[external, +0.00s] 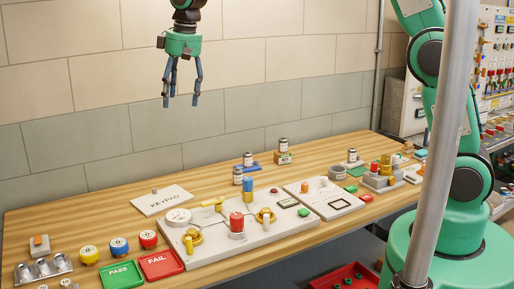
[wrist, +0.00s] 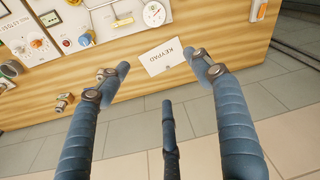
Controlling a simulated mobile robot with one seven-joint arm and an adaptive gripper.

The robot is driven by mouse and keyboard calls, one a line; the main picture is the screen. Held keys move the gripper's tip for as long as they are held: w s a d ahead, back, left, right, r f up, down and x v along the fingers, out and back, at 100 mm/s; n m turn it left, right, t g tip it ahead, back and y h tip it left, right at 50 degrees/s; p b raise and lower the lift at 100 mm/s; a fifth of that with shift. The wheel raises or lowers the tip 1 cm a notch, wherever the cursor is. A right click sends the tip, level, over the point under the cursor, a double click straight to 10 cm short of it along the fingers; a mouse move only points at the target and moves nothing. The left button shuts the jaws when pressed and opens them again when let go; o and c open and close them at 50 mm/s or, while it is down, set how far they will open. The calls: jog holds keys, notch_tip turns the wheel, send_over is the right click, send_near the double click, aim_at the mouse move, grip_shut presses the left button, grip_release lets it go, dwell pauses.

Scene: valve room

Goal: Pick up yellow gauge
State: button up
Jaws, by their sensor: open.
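The yellow gauge (external: 88,255) is a round yellow piece with a white top marked 0. It stands at the front left of the wooden bench, left of a blue gauge (external: 119,247) and a red gauge (external: 148,239). My gripper (external: 181,101) is open and empty, pointing down high above the bench, in front of the tiled wall. It is well above the yellow gauge and to its right in the external view. In the wrist view my gripper's spread blue fingers (wrist: 160,66) hold nothing. I cannot make out the yellow gauge there.
A green PASS tray (external: 121,274) and a red FAIL tray (external: 161,264) lie near the gauges. A grey metal holder (external: 43,268) is left of them. A KEYPAD plate (external: 162,200) and a valve panel (external: 215,248) are farther right. The air around my gripper is clear.

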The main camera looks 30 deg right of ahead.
jog(key=a+f+n+p, duration=0.1)
jog(key=a+f, duration=0.5)
jog(key=a, duration=0.3)
jog(key=a+f+n, duration=0.1)
jog(key=a+f, duration=0.5)
jog(key=a, duration=0.4)
jog(key=n+g+h+p, duration=0.1)
jog(key=g+p, duration=0.1)
send_over(88, 251)
notch_tip(88, 251, down, 13)
jog(key=shift+f, duration=0.1)
jog(key=shift+f, duration=4.2)
jog(key=shift+w+f, duration=0.1)
jog(key=shift+f, duration=2.5)
